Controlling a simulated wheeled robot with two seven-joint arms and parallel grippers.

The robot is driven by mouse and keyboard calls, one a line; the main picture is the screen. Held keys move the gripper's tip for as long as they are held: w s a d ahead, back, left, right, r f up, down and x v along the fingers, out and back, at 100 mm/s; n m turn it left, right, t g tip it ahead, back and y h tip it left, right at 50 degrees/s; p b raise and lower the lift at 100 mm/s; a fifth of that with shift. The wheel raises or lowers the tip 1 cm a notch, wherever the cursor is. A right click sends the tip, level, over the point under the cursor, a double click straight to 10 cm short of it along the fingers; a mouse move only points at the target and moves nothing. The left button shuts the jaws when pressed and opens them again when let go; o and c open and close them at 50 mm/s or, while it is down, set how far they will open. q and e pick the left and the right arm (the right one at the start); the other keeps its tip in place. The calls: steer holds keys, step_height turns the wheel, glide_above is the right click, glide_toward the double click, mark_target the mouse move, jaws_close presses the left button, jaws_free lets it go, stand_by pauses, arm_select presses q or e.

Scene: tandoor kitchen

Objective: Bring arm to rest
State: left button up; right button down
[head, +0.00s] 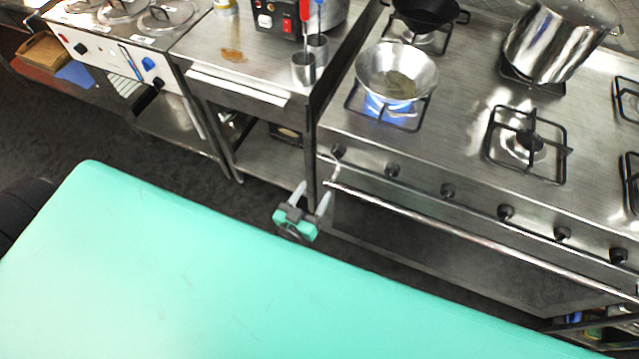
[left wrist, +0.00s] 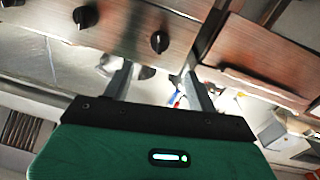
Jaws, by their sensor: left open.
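My left gripper (head: 311,198) is low in front of the stove's left front corner in the head view, its two fingers spread apart. In the left wrist view the fingers (left wrist: 158,85) are also apart, with nothing held between them. Most of the left arm is hidden behind the large turquoise surface that fills the lower part of the head view. My right gripper is not in view.
The steel stove (head: 455,130) carries a metal bowl (head: 397,72) over a lit blue flame and a tilted-looking steel pot (head: 556,45). Its front rail (head: 450,233) is close to the gripper. A steel counter (head: 225,60) stands left. Dark floor (head: 130,150) lies open at left.

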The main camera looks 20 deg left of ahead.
arm_select(q)
steer(key=shift+s, duration=0.55)
steer(key=s+a+f+m+g, duration=0.1)
steer(key=s+f+g, duration=0.3)
steer(key=f, duration=0.6)
steer(key=s+f+g, duration=0.2)
steer(key=s+f, duration=0.3)
steer(key=f, duration=0.5)
steer(key=s+a+f+m+g, duration=0.1)
steer(key=s+f+g, duration=0.35)
steer(key=f, duration=0.55)
steer(key=s+a+f+g, duration=0.2)
steer(key=s+f, duration=0.2)
steer(key=s, duration=0.3)
steer(key=s+a+f+g+y, duration=0.1)
steer(key=s+a+f+g, duration=0.1)
steer(key=s+f, duration=0.2)
steer(key=s+a+f+g+y, duration=0.1)
steer(key=s+f, duration=0.3)
steer(key=s, duration=0.6)
steer(key=shift+s+a+m+g, duration=0.25)
steer(key=shift+a+m+g, duration=0.15)
steer(key=shift+a+g, duration=0.4)
steer(key=shift+f, duration=0.1)
